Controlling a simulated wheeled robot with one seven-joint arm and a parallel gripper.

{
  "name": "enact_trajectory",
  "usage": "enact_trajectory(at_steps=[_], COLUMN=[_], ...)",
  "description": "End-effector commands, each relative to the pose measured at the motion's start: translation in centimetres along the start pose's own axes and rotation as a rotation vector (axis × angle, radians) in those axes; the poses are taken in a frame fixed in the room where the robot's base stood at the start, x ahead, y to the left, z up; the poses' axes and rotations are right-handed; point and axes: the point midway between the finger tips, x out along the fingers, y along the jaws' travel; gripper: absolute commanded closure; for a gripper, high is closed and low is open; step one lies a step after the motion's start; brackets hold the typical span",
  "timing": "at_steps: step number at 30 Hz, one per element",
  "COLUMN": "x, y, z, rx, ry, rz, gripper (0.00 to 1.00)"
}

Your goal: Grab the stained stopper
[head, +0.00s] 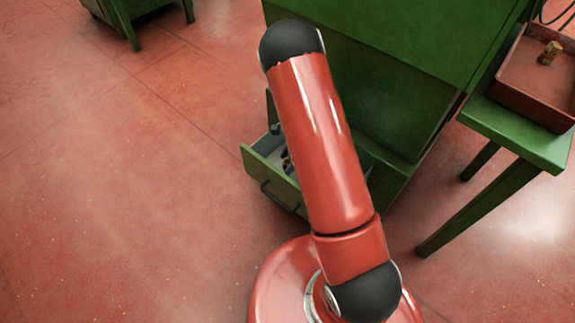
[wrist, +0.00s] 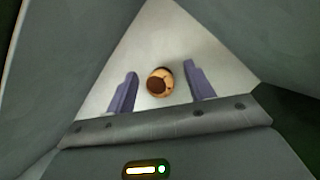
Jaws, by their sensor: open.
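In the wrist view a cork stopper (wrist: 160,82) with a dark brown stained end lies on a pale grey surface. My gripper (wrist: 160,84) is open, with one purple-grey finger on each side of the stopper. There is a gap on both sides, and neither finger seems to touch it. In the head view my red arm covers much of an open green drawer (head: 262,163), and a bit of my gripper shows inside it. The stopper is hidden there.
Grey walls (wrist: 50,60) rise close on both sides in the wrist view. The drawer belongs to a green cabinet (head: 400,60). At right a green table (head: 515,130) holds a red tray (head: 510,95) with another cork (head: 550,52). Red floor is clear at left.

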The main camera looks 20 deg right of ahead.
Motion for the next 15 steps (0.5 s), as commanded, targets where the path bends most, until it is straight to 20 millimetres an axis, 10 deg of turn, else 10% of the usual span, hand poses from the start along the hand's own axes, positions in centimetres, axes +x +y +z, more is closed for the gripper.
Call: enact_trajectory(at_steps=[15], x=[-0.07], y=[0.00], z=[0.02], rx=[0.000], ry=[0.000], rz=[0.000], gripper=[0.94])
